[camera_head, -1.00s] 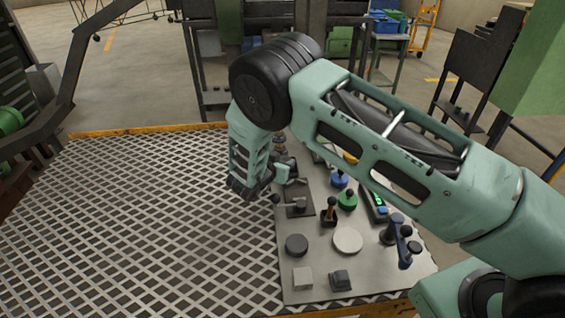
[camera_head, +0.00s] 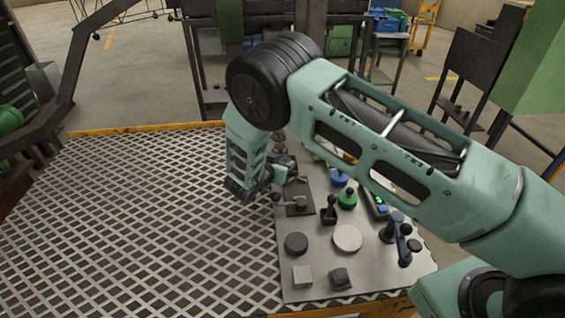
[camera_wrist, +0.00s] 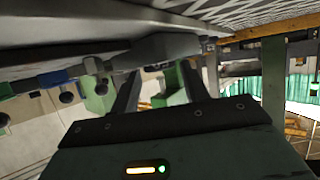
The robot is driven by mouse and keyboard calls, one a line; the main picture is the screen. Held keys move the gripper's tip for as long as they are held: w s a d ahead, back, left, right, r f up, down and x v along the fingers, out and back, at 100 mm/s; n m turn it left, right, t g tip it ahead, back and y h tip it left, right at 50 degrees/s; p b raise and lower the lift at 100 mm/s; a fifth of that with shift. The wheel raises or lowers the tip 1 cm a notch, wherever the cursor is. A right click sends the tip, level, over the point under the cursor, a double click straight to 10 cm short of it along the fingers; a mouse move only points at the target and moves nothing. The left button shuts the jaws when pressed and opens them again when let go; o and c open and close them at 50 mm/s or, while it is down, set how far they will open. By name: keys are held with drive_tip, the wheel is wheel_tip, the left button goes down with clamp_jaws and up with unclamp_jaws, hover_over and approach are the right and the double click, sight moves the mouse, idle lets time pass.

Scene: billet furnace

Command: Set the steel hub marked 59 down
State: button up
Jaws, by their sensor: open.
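My gripper (camera_head: 279,174) is at the left edge of the pale grey board (camera_head: 320,262), low over it and partly hidden by my wrist. In the wrist view its two dark fingers (camera_wrist: 158,88) stand apart, with nothing clearly held between them. A small grey metal piece with a short stem (camera_head: 298,203) sits on a dark plate close to my gripper on the near side. In the wrist view a grey metal body (camera_wrist: 165,48) lies just beyond the fingertips. I cannot read the number 59 on anything, so I cannot tell which piece is the hub.
On the board stand a black disc (camera_head: 296,243), a pale disc (camera_head: 347,239), a light block (camera_head: 302,276), a dark block (camera_head: 340,279), a green knob (camera_head: 347,198) and a blue levered piece (camera_head: 400,240). The metal grating (camera_head: 150,220) to the left is clear.

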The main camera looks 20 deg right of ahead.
drive_tip(key=b+v, duration=0.1)
drive_tip(key=v, duration=0.9)
drive_tip(key=shift+s+a, duration=0.15)
drive_tip(key=shift+a, duration=0.05)
drive_tip(key=shift+a+r, duration=0.2)
drive_tip(key=shift+a, duration=0.05)
drive_tip(key=s+a+r+n+y, duration=0.2)
drive_tip(key=a+r+n+y, duration=0.3)
drive_tip(key=a+r+y, duration=0.4)
drive_tip(key=s+a+r+n+g+y, duration=0.2)
drive_tip(key=s+a+r+n+y, duration=0.15)
drive_tip(key=s, duration=0.35)
drive_tip(key=s+d+r+n+g+y, duration=0.15)
drive_tip(key=s+r+n+g, duration=0.25)
drive_tip(key=s, duration=0.7)
drive_tip(key=s+d+n+g+h, duration=0.3)
drive_tip(key=s+d+n+h, duration=0.1)
drive_tip(key=s+d, duration=0.8)
drive_tip(key=shift+s+d+r, duration=0.3)
drive_tip(key=shift+s+r, duration=0.15)
drive_tip(key=shift+s, duration=0.55)
